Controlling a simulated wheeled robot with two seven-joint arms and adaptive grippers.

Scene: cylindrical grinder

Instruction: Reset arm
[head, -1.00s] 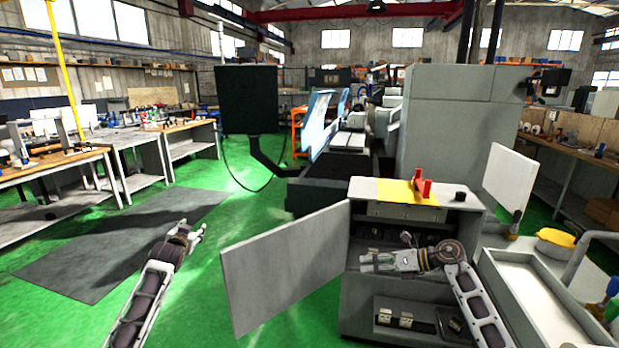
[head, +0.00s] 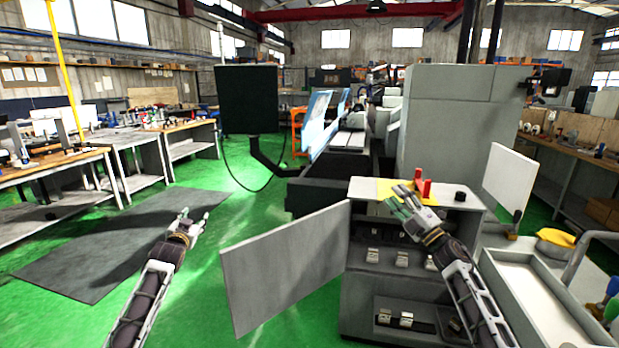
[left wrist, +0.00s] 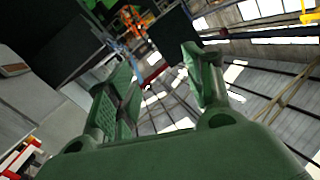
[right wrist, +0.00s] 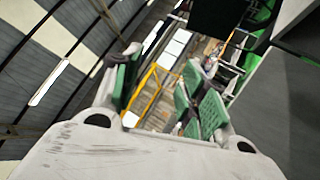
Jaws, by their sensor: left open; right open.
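My left gripper (head: 194,220) is in the head view above the green floor, left of the open cabinet door. Its fingers stand apart and empty in the left wrist view (left wrist: 160,85). My right gripper (head: 397,201) is raised in front of the top of the grey cabinet, close to its front edge in the picture. Its green-padded fingers are apart in the right wrist view (right wrist: 160,90), with nothing between them. Whether it touches the cabinet top I cannot tell.
The grey cabinet (head: 465,221) has its door (head: 285,265) swung open to the left, with several small metal parts on its shelves. A red part (head: 421,187) and a black knob (head: 460,196) sit on top. A white tray (head: 540,300) stands at right.

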